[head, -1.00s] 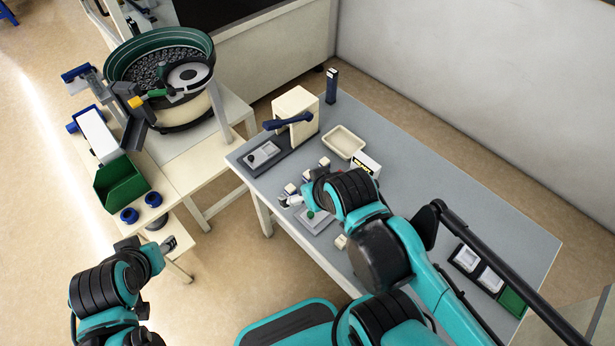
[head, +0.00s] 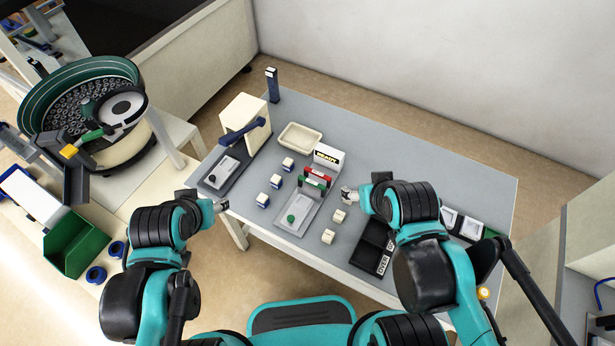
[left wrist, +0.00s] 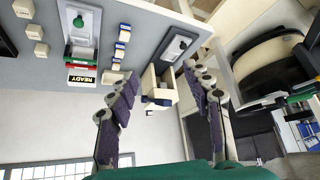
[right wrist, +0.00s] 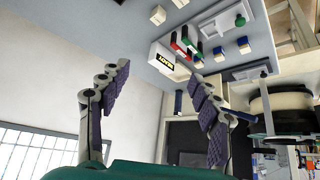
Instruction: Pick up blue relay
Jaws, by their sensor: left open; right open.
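Three blue-and-white relays stand in a slanting row on the grey table: one at the back (head: 288,164), one in the middle (head: 276,181) and one in front (head: 263,200). In the left wrist view the row shows at upper left, including a relay (left wrist: 124,33); in the right wrist view, a relay (right wrist: 243,45) shows at upper right. My left gripper (head: 222,206) is open and empty, left of the row near the table's front edge. My right gripper (head: 347,193) is open and empty, right of the row beyond the test fixture (head: 292,222).
A lever press (head: 243,120) and beige tray (head: 300,137) stand behind the relays. The fixture has red and green parts and a READY sign (head: 327,156). Cream relays (head: 339,215) and black bins (head: 372,246) lie right. A bowl feeder (head: 85,100) stands left.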

